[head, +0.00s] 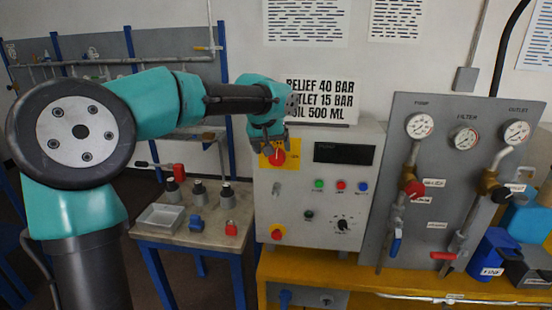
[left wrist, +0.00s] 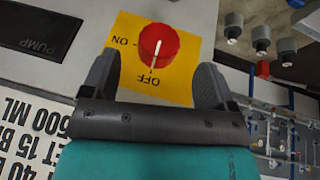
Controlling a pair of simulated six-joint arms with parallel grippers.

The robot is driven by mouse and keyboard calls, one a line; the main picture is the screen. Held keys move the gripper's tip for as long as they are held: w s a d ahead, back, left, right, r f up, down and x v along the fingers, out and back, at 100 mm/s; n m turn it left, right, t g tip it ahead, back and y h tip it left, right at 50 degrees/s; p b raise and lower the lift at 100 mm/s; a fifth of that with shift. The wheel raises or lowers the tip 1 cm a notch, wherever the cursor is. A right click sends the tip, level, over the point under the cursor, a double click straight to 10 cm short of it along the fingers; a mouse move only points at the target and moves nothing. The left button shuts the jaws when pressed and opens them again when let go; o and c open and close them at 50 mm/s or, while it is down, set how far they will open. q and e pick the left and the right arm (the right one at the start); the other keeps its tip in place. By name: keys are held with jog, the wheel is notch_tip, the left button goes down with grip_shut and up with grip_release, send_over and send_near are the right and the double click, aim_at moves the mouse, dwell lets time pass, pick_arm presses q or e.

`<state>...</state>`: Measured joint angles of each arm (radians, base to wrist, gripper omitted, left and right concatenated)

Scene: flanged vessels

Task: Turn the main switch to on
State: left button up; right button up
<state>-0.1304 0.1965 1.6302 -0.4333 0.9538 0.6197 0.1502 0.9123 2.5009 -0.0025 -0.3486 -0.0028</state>
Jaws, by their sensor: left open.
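The main switch (head: 277,158) is a red round knob on a yellow plate, at the upper left of the grey control box (head: 330,215). In the left wrist view, the knob (left wrist: 158,46) has a white pointer line directed at the OFF label; the ON label is to its left in that picture. My left gripper (head: 267,143) is in front of the box's upper left corner, close to the switch. In the wrist view, its two fingers (left wrist: 157,68) are apart with nothing between them, one toward each side of the knob, and I see no contact. My right gripper is out of view.
A gauge panel (head: 455,200) with valves stands right. A small table (head: 180,232) with a tray and vessels stands left.

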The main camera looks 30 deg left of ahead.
aim_at(276, 157)
pick_arm(q)
jog(key=shift+x, duration=2.75)
jog(key=shift+c, duration=0.3)
jog(key=c, duration=0.9)
jog(key=shift+o, duration=0.2)
